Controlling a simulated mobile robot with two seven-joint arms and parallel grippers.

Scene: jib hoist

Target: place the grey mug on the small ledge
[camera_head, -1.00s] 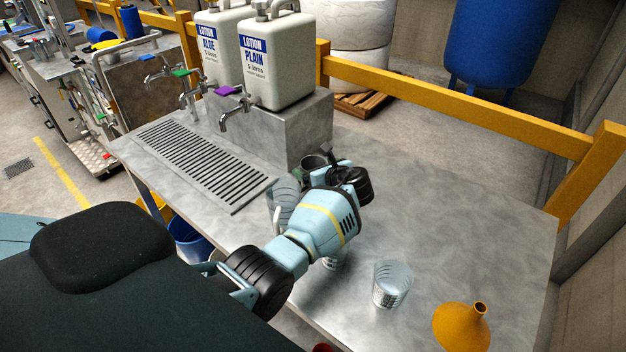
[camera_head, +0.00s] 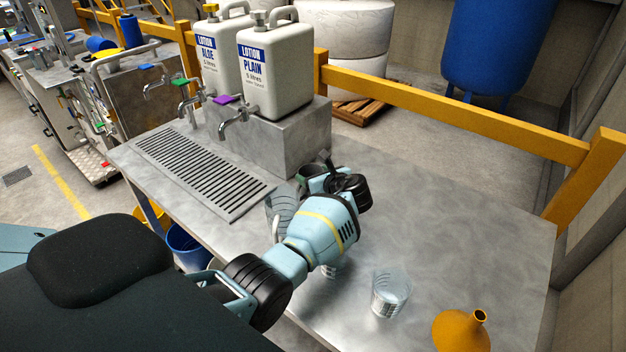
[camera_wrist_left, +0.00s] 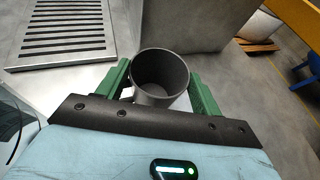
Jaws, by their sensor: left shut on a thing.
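The grey mug (camera_wrist_left: 160,72) stands between the two green fingers of my left gripper (camera_wrist_left: 159,82) in the left wrist view, its open mouth facing the camera. The fingers are shut on its sides. In the head view my left gripper (camera_head: 314,176) is over the steel table, near the front of the steel block. My own wrist hides much of the mug there, and I cannot tell whether its base touches anything. I cannot make out for certain which surface is the small ledge. My right gripper is not in view.
Two white lotion containers (camera_head: 275,75) with taps stand on the steel block (camera_head: 285,140). A slotted drain grille (camera_head: 200,172) lies left of my gripper. A clear beaker (camera_head: 279,207) is close beside my wrist. Another beaker (camera_head: 391,292) and an orange funnel (camera_head: 460,328) stand at right.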

